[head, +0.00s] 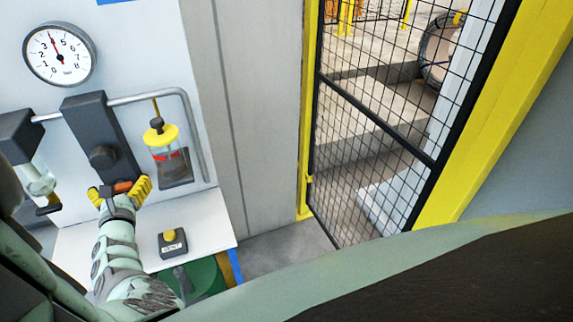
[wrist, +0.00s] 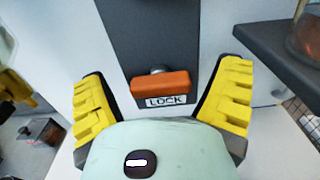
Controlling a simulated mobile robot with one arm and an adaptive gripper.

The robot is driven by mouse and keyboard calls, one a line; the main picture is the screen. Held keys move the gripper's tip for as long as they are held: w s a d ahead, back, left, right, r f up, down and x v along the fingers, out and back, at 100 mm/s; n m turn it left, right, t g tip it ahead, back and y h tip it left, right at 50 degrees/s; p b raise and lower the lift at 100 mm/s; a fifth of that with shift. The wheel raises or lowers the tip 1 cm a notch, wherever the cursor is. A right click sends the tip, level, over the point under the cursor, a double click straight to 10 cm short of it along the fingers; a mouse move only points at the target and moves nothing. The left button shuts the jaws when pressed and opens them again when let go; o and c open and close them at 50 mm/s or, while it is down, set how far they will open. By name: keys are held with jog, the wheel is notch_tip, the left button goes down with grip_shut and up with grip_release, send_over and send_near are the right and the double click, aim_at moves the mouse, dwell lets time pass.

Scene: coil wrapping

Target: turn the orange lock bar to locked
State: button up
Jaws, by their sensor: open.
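The orange lock bar (wrist: 165,86) lies about horizontal in the wrist view, on a dark grey housing (wrist: 152,38). A white label reading LOCK (wrist: 166,102) sits just below the bar. In the head view the bar (head: 122,187) shows small, at the lower end of the dark housing (head: 97,125). My gripper (wrist: 165,100) is open, with one yellow finger on each side of the bar and a gap to both ends. In the head view my gripper (head: 121,189) is at the housing's lower end. I see no contact with the bar.
A pressure gauge (head: 59,53) is on the panel above. A yellow-topped glass bowl (head: 164,150) hangs right of the housing, another bowl (head: 38,180) to the left. A small box with a yellow button (head: 171,242) sits on the white shelf. A mesh fence (head: 385,110) stands at right.

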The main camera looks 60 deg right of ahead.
jog(key=c, duration=1.2)
jog(key=shift+m+b, duration=0.3)
jog(key=shift+f+m+b, duration=0.15)
jog(key=shift+m+b, duration=1.05)
jog(key=m+b, duration=0.5)
jog(key=shift+s+d+f+m, duration=0.1)
jog(key=shift+d+m, duration=0.05)
jog(key=shift+m, duration=0.15)
jog(key=m+b, duration=0.4)
jog(key=shift+m, duration=0.3)
jog(key=m+b, duration=0.4)
jog(key=shift+m, duration=0.3)
